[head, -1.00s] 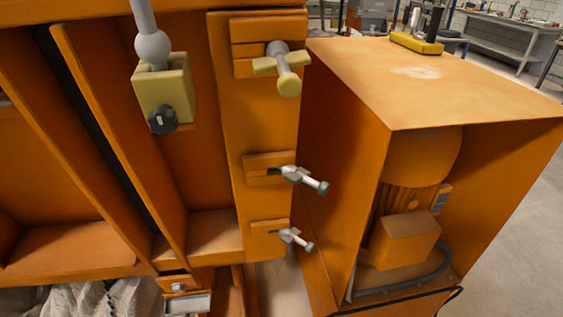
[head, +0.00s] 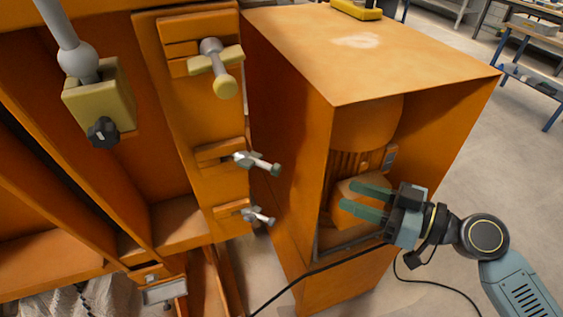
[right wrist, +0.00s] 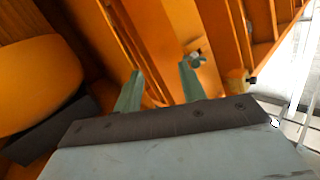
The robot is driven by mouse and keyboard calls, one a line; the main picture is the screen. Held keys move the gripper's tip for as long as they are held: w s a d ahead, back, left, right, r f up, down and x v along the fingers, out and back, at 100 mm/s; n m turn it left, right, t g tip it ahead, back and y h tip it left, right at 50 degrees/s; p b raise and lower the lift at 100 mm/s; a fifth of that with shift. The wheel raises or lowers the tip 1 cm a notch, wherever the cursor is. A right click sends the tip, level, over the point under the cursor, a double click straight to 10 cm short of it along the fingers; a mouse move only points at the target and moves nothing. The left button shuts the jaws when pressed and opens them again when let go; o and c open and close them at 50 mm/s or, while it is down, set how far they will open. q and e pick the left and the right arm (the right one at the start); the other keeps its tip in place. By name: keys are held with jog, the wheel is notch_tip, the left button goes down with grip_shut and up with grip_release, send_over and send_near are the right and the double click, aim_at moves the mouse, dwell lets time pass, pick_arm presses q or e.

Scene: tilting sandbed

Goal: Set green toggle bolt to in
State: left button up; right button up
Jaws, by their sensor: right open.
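The green toggle bolt (head: 262,164) is the middle of three on the orange post, a grey bolt with a dark green tip. It sticks out to the right from its slotted orange block. A yellow toggle bolt (head: 220,68) is above it and a smaller grey one (head: 258,215) below. My right gripper (head: 348,195) is open and empty, right of the bolts and apart from them, in front of the motor housing. In the right wrist view the open fingers (right wrist: 161,72) point toward the orange frame, with a small grey-green bolt by one fingertip; I cannot tell which bolt. My left gripper is out of view.
An orange cabinet (head: 375,55) with an open front and a motor inside stands right of the post. A yellow block with a black knob (head: 100,100) hangs on a grey rod at left. A black cable (head: 300,280) runs low.

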aim_at(279, 167)
jog(key=s+a+r+n+g+y, duration=0.2)
jog(key=s+a+r+n, duration=0.1)
jog(key=r, duration=0.3)
jog(key=shift+m+t, duration=0.3)
jog(key=p+x, duration=0.5)
jog(key=x, duration=0.6)
jog(key=shift+w+f, duration=0.15)
jog(key=shift+w+a+f+p, duration=0.2)
jog(key=shift+a+p, duration=0.2)
jog(key=shift+a, duration=0.2)
grip_shut()
